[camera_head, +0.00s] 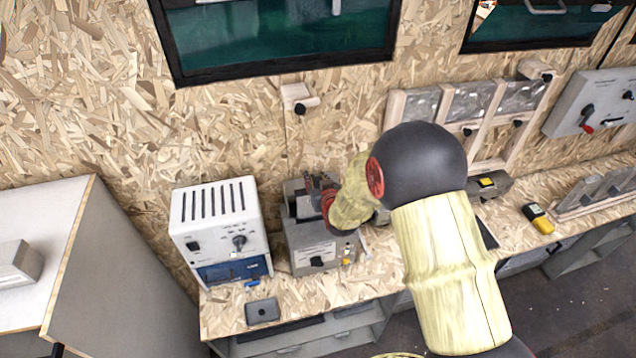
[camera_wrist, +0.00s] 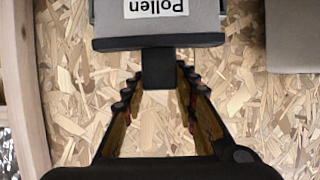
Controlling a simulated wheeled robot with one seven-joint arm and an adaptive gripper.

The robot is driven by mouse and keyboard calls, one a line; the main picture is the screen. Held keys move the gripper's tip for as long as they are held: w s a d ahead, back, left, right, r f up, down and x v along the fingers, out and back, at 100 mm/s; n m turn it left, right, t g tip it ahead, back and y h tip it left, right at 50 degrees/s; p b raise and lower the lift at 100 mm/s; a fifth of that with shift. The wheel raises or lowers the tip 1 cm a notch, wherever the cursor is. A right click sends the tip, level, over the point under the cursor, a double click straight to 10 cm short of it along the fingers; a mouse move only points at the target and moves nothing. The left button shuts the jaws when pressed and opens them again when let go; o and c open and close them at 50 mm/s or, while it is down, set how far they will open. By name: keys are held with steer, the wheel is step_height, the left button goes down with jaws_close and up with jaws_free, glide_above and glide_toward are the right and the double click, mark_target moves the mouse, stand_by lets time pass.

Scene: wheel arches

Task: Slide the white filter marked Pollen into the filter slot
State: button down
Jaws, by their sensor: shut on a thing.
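The filter (camera_wrist: 205,22) is at the top of the wrist view, a pale grey-white block with a dark rim and a label reading Pollen upside down. My gripper (camera_wrist: 158,82) is shut on the dark tab that sticks out from the filter's near edge. In the head view my gripper (camera_head: 316,186) is over the top of a grey box (camera_head: 299,238) with a front label and knob, standing on the bench. That box seems to be the slot housing. My gripper and wrist partly cover its top, so I cannot tell how the filter sits relative to the slot.
A white vented unit (camera_head: 213,222) stands close on the left of the grey box. Bare bench shows at front right of the box.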

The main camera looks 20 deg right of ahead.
steer(key=shift+f+b, duration=6.3)
steer(key=shift+f, duration=0.7)
steer(key=shift+s, duration=0.1)
steer(key=c, duration=1.4)
jaws_free()
steer(key=shift+o, duration=0.4)
steer(key=shift+s, duration=0.1)
steer(key=v, duration=1.1)
steer(key=shift+s+r, duration=0.15)
steer(key=shift+s, duration=0.25)
steer(key=s, duration=0.9)
